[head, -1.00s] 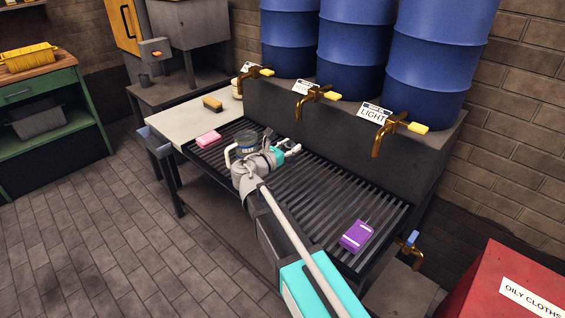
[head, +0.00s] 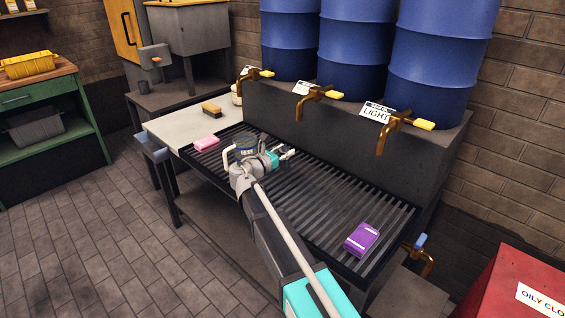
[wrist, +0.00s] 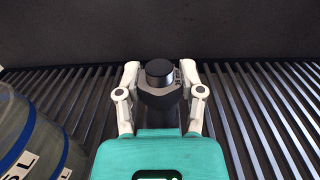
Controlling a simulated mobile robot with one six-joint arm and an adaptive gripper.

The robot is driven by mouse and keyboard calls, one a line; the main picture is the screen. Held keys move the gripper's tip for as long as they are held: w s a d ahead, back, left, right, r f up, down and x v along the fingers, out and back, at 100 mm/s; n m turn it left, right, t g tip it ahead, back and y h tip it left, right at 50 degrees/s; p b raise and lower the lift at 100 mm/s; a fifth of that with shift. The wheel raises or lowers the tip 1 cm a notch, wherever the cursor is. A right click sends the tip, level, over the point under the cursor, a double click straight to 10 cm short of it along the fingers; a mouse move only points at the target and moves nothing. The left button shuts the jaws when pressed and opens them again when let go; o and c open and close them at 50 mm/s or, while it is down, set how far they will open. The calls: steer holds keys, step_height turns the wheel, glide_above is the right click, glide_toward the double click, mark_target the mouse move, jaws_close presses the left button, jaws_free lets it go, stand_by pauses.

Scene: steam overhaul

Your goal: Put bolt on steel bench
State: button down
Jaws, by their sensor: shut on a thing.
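My gripper (wrist: 160,78) is shut on a dark bolt (wrist: 159,70), its round black end standing up between the two pale fingers in the wrist view. In the head view my gripper (head: 286,153) is over the slatted dark drain rack, below the taps; the bolt is too small to make out clearly there. Whether the bolt touches the slats, I cannot tell. A pale-topped bench (head: 170,128) adjoins the rack's left end; I cannot tell if it is the steel bench.
A clear labelled jar (wrist: 28,140) stands close to my gripper's left. A pink block (head: 206,144), a brush (head: 211,109) and a purple box (head: 361,239) lie around. Brass taps (head: 391,128) overhang the rack. A red bin (head: 505,285) is at lower right.

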steer(key=shift+w+a+f+b, duration=0.15)
steer(key=shift+w+f+b, duration=0.35)
steer(key=shift+f+b, duration=0.25)
steer(key=shift+s+f+b, duration=0.1)
steer(key=shift+f+b, duration=1.15)
steer(key=shift+b, duration=0.05)
steer(key=shift+f, duration=0.1)
steer(key=shift+c, duration=1.1)
jaws_free()
steer(key=shift+s, duration=0.15)
steer(key=v, duration=1.1)
steer(key=shift+s+a, duration=0.25)
steer(key=shift+a, duration=0.05)
